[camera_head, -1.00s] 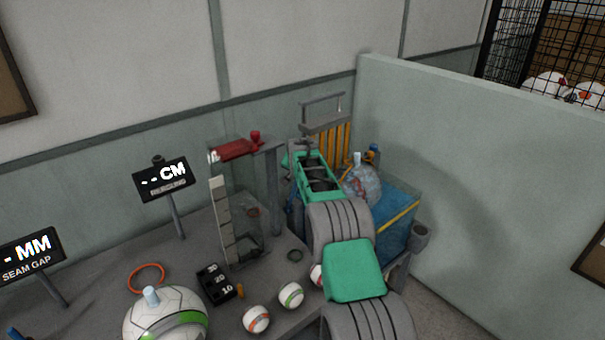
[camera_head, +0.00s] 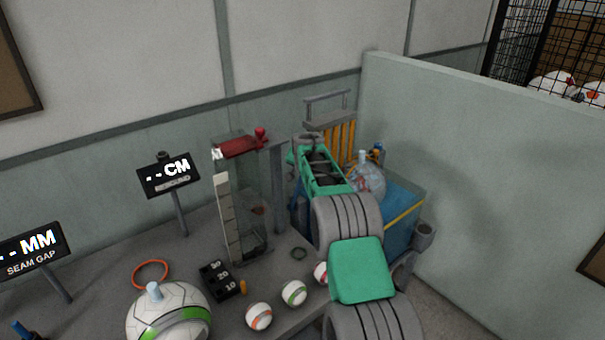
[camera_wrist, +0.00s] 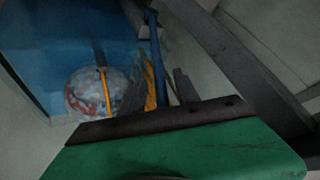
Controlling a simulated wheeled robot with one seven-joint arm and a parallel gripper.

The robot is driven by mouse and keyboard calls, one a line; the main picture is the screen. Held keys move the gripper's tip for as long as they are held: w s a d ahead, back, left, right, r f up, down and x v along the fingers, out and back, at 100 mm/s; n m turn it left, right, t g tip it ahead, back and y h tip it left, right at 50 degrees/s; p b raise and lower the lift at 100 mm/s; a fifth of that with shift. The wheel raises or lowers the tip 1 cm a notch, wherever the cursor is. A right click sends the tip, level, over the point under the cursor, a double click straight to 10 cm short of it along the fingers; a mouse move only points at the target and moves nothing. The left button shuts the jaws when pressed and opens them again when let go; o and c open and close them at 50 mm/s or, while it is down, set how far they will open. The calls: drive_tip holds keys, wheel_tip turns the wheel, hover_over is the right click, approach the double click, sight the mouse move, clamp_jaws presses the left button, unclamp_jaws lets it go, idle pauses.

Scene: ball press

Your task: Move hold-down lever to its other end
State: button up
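No part is plainly marked as the hold-down lever. A red arm with a red knob (camera_head: 260,133) lies on top of the clear box stand. A grey bar handle (camera_head: 327,97) stands on a grey block above yellow slats, behind my gripper. In the wrist view a blue upright rod (camera_wrist: 156,55) rises beside a yellow strip. My green wrist (camera_head: 322,172) reaches toward the grey post and handle. Its fingertips are not clear in the head view, and the wrist view shows mainly a dark bar across a green body. I cannot tell whether it touches anything.
A blue bin (camera_head: 402,212) and a patterned ball (camera_head: 369,182) are right of my arm; the ball also shows in the wrist view (camera_wrist: 90,92). A pale partition (camera_head: 460,170) bounds the right. Several balls, a number block (camera_head: 220,280) and an orange ring (camera_head: 150,274) are on the table.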

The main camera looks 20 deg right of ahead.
drive_tip(key=b+v, duration=0.1)
drive_tip(key=v, duration=0.5)
drive_tip(key=shift+b, duration=0.3)
drive_tip(key=shift+s+r, duration=0.1)
drive_tip(key=shift+s, duration=0.05)
drive_tip(key=shift+c, duration=0.5)
